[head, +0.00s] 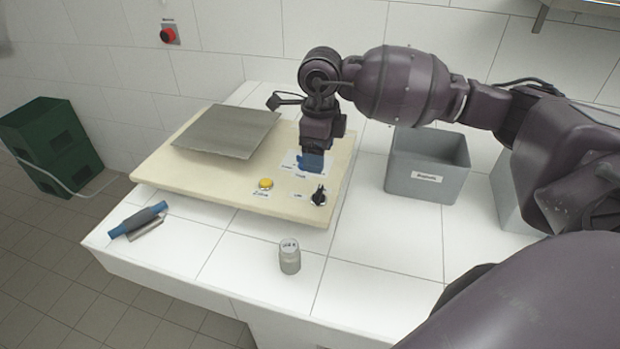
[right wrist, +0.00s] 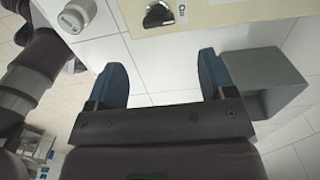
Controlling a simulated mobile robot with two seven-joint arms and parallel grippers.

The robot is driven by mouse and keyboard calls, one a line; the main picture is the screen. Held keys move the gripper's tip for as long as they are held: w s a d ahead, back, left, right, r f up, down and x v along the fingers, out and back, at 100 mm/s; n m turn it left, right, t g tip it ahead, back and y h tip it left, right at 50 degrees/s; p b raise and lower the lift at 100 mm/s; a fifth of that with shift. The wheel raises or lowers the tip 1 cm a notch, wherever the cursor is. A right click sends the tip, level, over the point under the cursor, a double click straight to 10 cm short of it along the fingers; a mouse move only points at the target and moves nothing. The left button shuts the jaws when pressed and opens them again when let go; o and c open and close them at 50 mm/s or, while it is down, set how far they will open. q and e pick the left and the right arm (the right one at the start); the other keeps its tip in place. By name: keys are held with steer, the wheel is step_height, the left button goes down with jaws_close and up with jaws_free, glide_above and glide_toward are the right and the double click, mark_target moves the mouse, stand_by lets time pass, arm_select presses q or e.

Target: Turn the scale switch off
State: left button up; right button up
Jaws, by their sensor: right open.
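The scale is a cream slab (head: 230,195) on the white tiled table, with a grey metal plate (head: 228,132) on top. Its switch (head: 319,196) is a black knob at the front right corner, with small labels beside it. A yellow button (head: 265,184) sits to its left. My left gripper is not in view.
A grey labelled bin (head: 428,172) stands right of the scale. A small lidded jar (head: 289,257) stands in front. A blue and grey tool (head: 138,222) lies at the left table edge. A red button (head: 169,34) is on the wall.

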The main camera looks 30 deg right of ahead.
mark_target(319, 190)
steer(key=f, duration=1)
steer(key=shift+s+f, duration=0.15)
steer(key=shift+s, duration=0.05)
steer(key=c, duration=0.9)
